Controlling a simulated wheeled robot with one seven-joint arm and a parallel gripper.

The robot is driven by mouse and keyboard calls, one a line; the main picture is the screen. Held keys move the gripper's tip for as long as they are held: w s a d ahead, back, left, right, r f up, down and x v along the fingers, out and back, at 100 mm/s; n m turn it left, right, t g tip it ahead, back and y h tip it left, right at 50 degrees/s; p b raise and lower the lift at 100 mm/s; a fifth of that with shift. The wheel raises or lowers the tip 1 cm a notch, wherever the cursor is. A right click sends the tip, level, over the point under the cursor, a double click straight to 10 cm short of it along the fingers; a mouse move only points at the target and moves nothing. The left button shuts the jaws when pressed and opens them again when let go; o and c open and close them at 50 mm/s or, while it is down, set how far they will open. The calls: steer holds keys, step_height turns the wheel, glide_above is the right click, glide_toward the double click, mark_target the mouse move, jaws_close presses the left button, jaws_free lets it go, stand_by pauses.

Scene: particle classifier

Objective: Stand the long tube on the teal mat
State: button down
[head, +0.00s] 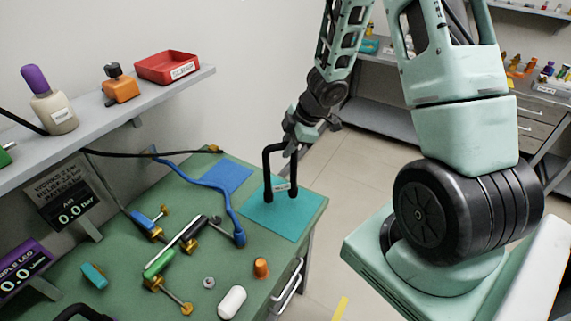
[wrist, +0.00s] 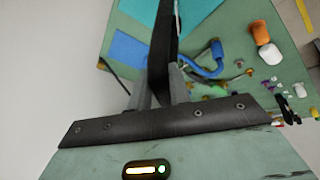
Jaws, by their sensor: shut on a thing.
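The long tube looks like the black bent tube (head: 267,170), an upside-down U with two legs pointing down and a small pale label low between them. My gripper (head: 292,140) is shut on its upper part. The tube is upright over the teal mat (head: 298,222), its feet at or just above the mat; I cannot tell if they touch. In the wrist view the black tube (wrist: 163,45) runs up from between my fingers (wrist: 160,92), with the teal mat (wrist: 196,12) behind it.
A blue mat (head: 228,176) lies left of the teal mat, with a blue hose (head: 222,192) near it. A green-handled tool (head: 160,263), an orange piece (head: 261,267) and a white capsule (head: 232,302) lie nearer. A shelf (head: 100,118) overhangs the left side.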

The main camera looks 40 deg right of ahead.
steer(key=shift+f+b, duration=0.8)
steer(key=shift+f, duration=1)
steer(key=shift+f, duration=0.2)
steer(key=c, duration=1.3)
jaws_free()
steer(key=shift+r, duration=0.15)
